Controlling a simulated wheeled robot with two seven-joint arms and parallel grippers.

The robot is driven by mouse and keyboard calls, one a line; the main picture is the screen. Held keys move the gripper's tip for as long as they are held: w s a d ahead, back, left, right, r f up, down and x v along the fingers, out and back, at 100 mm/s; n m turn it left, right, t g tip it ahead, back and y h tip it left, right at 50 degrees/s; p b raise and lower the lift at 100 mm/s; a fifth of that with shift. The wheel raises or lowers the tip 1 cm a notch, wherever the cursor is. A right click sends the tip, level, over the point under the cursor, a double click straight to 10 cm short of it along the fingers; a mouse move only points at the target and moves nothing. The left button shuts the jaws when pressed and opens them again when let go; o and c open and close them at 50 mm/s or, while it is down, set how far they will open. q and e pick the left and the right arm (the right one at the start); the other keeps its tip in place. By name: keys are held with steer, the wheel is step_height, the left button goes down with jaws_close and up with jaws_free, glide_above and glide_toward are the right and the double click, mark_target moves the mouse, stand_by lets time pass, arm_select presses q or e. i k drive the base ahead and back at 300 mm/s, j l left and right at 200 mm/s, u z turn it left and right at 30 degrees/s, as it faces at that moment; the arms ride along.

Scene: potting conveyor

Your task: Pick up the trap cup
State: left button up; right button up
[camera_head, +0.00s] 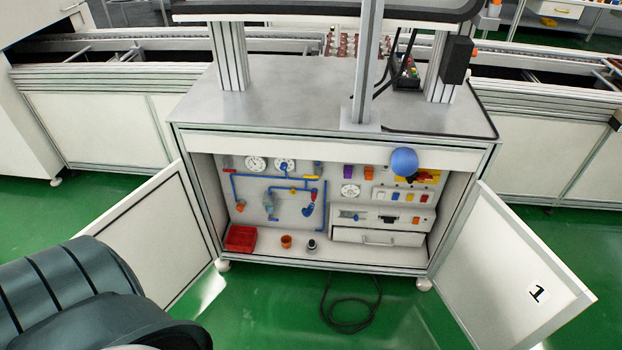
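An open cabinet (330,145) stands ahead, with blue piping and gauges on its inside panel. A small orange cup (286,241) stands on the cabinet floor left of centre. A small dark piece with a pale top (311,244) stands just right of it. A greyish, translucent cup-like part (269,205) hangs below the blue piping. I cannot tell for sure which of these is the trap cup. Dark rounded links of mine fill the lower left corner. Neither gripper is in view.
A red tray (240,239) sits at the cabinet's left floor corner, and a white drawer (378,237) is at right. Both doors, left (150,236) and right (508,268), stand open. A black cable (350,325) lies coiled on the green floor in front.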

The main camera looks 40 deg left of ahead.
mark_target(286, 240)
steer(key=u, duration=1.35)
